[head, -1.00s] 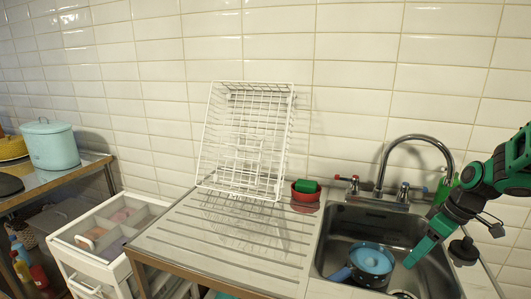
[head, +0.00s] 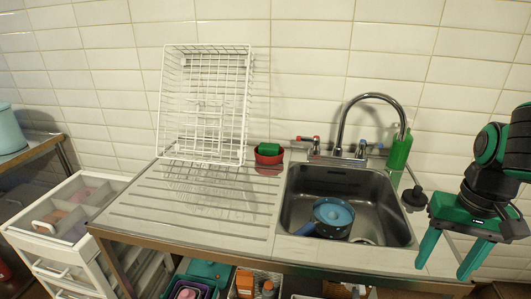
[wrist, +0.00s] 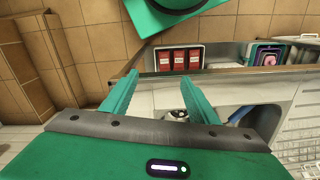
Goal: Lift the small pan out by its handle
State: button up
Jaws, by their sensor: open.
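The small pan (head: 333,213) sits in the metal sink, toward its front. It has a light blue round top, a dark side and a blue handle (head: 306,229) pointing to the front left. Whether it rests inside another vessel, I cannot tell. My gripper (head: 443,267) is open and empty, fingers pointing down, to the right of the sink near the counter's front edge and apart from the pan. In the wrist view my open gripper (wrist: 158,80) has nothing between its fingers, and a blue bit shows in the sink, partly hidden by the right finger and gripper body.
The sink (head: 377,194) has a curved faucet (head: 368,98) behind it. A green bottle (head: 400,152) stands at its back right, beside a dark round object (head: 414,197). A red bowl with a green sponge (head: 268,153) and a white wire rack (head: 202,105) stand left. The ribbed drainboard (head: 190,210) is mostly clear.

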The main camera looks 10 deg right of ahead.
aim_at(340, 228)
jog(key=z, duration=1.45)
jog(key=k, duration=0.85)
jog(key=u, duration=0.8)
jog(key=i, duration=1)
jog(key=z, duration=0.05)
